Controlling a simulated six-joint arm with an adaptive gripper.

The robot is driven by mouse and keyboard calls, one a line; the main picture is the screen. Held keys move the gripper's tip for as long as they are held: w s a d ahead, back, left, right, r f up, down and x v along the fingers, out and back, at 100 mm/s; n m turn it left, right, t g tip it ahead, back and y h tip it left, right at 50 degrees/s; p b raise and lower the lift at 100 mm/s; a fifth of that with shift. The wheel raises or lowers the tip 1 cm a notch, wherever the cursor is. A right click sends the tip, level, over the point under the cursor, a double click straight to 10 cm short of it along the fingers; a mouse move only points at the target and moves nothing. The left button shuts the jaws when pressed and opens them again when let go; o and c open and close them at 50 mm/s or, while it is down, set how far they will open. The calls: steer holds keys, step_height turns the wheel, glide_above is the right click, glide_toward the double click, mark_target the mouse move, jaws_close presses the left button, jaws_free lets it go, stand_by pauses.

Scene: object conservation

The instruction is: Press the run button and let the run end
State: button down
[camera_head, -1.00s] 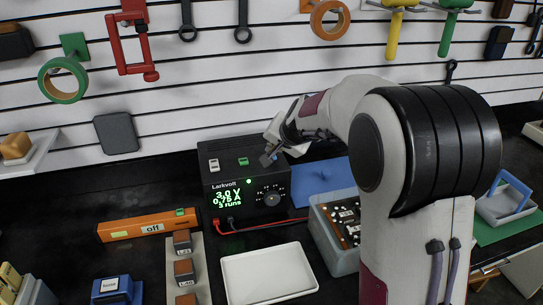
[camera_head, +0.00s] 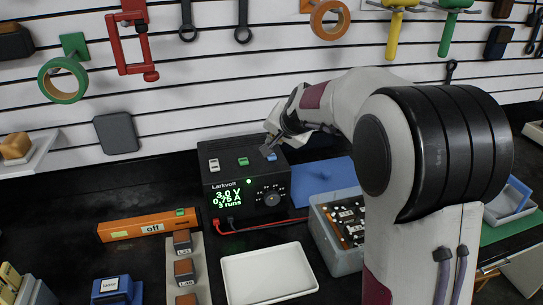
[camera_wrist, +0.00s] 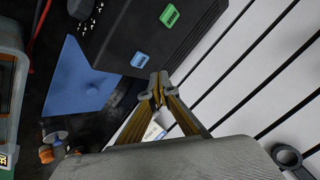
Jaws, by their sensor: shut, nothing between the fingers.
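The black Larkvolt supply (camera_head: 222,186) stands against the back wall. Its green display reads 3.0 V, 0.75 A, 3 runs, and a small green lamp is lit. On its top are a white switch (camera_head: 214,165), a green button (camera_head: 243,161) and a blue button (camera_head: 269,153). The wrist view also shows the green button (camera_wrist: 169,15) and the blue button (camera_wrist: 140,59); their markings are too small to read. My gripper (camera_head: 270,140) is shut and empty, just behind and above the blue button, apart from it. Its fingertips (camera_wrist: 157,86) show in the wrist view.
An orange device (camera_head: 150,226) labelled "off" lies left of the supply. A white tray (camera_head: 268,292) is in front. A grey bin (camera_head: 345,262) of parts and a blue mat (camera_head: 330,180) are at right. Tools hang on the slatted wall (camera_head: 200,90).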

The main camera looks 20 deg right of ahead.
mark_target(273, 157)
steer(key=shift+r, duration=1.65)
